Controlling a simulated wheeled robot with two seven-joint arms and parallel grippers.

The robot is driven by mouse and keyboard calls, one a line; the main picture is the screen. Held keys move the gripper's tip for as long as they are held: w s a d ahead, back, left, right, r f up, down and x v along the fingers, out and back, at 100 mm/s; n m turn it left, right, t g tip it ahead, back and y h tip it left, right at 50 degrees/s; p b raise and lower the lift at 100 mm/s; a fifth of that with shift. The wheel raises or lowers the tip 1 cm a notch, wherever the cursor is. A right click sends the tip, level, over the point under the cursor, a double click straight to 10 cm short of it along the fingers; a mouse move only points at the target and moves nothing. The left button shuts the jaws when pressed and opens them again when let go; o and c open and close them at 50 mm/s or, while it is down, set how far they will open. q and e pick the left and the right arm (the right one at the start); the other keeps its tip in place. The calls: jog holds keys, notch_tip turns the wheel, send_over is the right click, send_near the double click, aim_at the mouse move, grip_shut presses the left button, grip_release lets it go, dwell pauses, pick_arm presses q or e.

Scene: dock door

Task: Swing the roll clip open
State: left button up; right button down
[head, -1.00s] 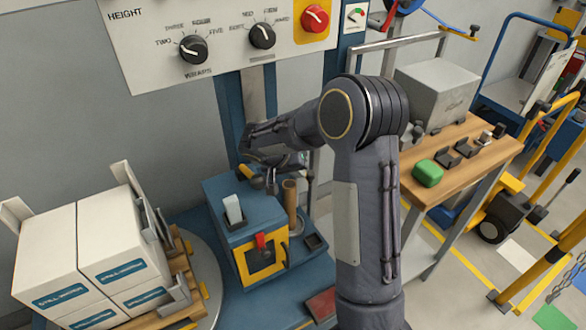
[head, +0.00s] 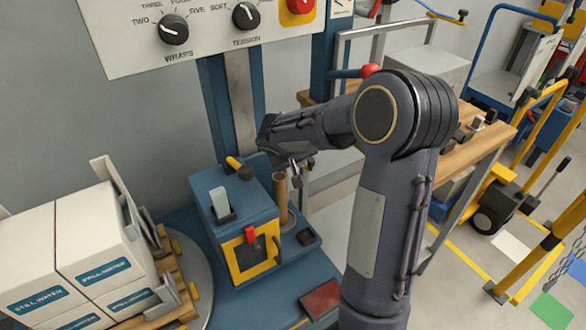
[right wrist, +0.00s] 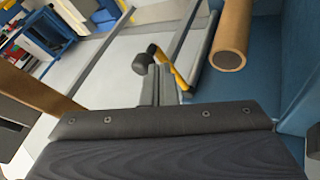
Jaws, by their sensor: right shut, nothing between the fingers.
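A short yellow lever with a dark round knob (head: 238,167), which looks like the roll clip, sticks out at the upper back of the blue machine (head: 262,208). A brown cardboard tube (head: 281,198) stands upright to its right. My right gripper (head: 296,178) is shut and empty, just right of the tube's top and apart from the lever. In the right wrist view, the shut fingers (right wrist: 160,86) point at a yellow bar with a dark knob (right wrist: 172,68); contact cannot be told. The tube (right wrist: 232,38) shows at upper right there. My left gripper is not in view.
A control panel (head: 140,45) with dials hangs above. Boxes (head: 100,235) sit on a pallet on the turntable at left. A wooden-topped bench (head: 480,145) stands behind my right arm. A red switch (head: 250,235) is on the machine's yellow front. Floor at far right is partly free.

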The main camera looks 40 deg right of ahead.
aim_at(310, 161)
jog(key=shift+s+d+n+t+y+b, duration=0.15)
jog(key=shift+d+n+t+b, duration=0.1)
jog(key=shift+d+n, duration=0.3)
jog(key=shift+s+d+n+t+y+b, duration=0.15)
jog(key=shift+d+n+t+b, duration=0.1)
jog(key=shift+d+n, duration=0.25)
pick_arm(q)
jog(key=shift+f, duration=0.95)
pick_arm(e)
jog(key=shift+w+d, duration=0.1)
jog(key=shift+d, duration=0.45)
jog(key=shift+r, duration=0.1)
